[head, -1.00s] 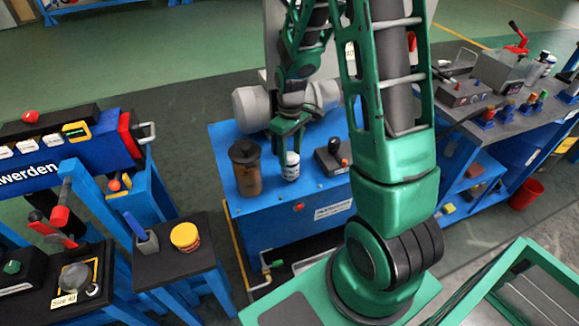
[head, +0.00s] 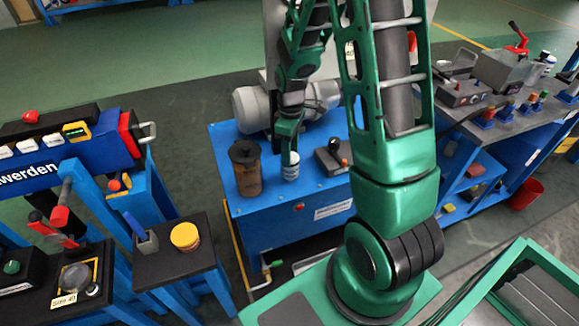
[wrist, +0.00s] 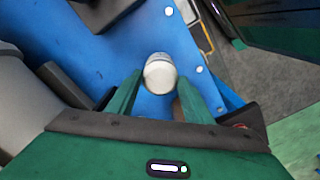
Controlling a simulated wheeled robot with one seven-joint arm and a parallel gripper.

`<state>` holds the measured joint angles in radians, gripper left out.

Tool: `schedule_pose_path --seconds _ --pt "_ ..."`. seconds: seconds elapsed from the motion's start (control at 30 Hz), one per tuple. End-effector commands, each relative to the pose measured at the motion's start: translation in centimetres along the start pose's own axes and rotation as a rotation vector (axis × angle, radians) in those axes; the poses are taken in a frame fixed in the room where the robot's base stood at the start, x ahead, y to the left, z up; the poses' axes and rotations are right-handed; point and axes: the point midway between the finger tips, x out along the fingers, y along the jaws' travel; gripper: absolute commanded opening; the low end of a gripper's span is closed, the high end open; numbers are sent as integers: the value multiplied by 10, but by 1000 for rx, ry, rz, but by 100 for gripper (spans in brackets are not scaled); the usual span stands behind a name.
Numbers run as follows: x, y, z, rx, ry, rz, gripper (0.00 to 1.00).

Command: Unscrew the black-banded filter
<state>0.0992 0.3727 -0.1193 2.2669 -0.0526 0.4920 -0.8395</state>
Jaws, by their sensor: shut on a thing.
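The filter (head: 291,170) is a small white cylinder standing upright on the blue bench top (head: 318,187). In the wrist view the filter's pale round top (wrist: 160,74) sits between my two green fingers. My gripper (head: 290,150) comes from above and is shut on the filter's upper part. The fingers hide that part in the head view, so I cannot make out its black band there. In the wrist view my gripper (wrist: 159,82) has one finger on each side of the filter.
A brown canister with a dark lid (head: 246,172) stands close left of the filter. A grey motor-like cylinder (head: 252,109) is behind.

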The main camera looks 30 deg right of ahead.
Motion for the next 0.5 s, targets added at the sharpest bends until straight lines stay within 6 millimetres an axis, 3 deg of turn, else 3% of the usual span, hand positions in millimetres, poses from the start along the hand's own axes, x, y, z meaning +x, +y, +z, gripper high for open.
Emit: schedule_pose_path --seconds 0.17,0.5 --pt "0 0 0 -113 1 2 0" --pt "0 0 0 -134 1 2 0"
